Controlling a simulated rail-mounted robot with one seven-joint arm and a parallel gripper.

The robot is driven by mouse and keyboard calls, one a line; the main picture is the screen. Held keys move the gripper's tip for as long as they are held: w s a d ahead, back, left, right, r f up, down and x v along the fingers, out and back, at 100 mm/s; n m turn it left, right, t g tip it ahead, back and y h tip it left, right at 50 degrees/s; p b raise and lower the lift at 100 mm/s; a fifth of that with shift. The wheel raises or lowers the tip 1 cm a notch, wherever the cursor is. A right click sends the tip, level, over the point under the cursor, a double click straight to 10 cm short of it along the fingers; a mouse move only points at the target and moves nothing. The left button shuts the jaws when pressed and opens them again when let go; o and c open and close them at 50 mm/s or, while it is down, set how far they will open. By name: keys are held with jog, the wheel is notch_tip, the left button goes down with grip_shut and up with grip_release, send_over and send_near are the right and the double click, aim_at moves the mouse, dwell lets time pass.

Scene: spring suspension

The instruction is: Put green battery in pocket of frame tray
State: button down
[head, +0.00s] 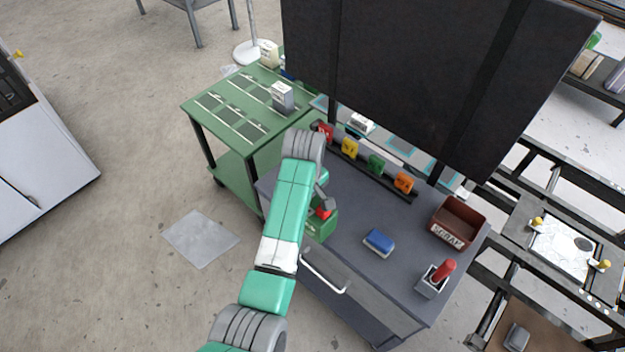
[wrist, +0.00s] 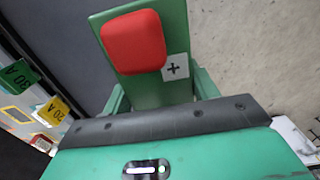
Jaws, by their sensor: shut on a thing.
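The green battery (head: 322,226), with a red terminal cap, is at the left front edge of the dark workbench in the head view. My gripper (head: 323,200) is shut on it from above. In the wrist view the battery (wrist: 160,92) shows its red cap and a white plus label. I cannot tell whether its underside touches the bench. A dark frame (head: 510,240) stands at the right, with a brown tray-like surface (head: 540,325) low on it. I cannot tell for sure which part is the pocket.
On the bench are a blue sponge-like block (head: 379,241), a red-handled item (head: 443,271), a brown bin (head: 459,220) and a rail of colored blocks (head: 376,164). A dark panel (head: 420,70) rises behind. A green cart (head: 232,150) stands left. Bare floor lies in front.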

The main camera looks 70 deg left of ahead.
jog(key=shift+s+d+r+p, duration=0.2)
jog(key=shift+s+d+p, duration=0.1)
jog(key=shift+s+d, duration=0.5)
jog(key=shift+s+d+r+p, duration=0.2)
jog(key=shift+s+d+p, duration=0.1)
jog(key=shift+s+d, duration=0.45)
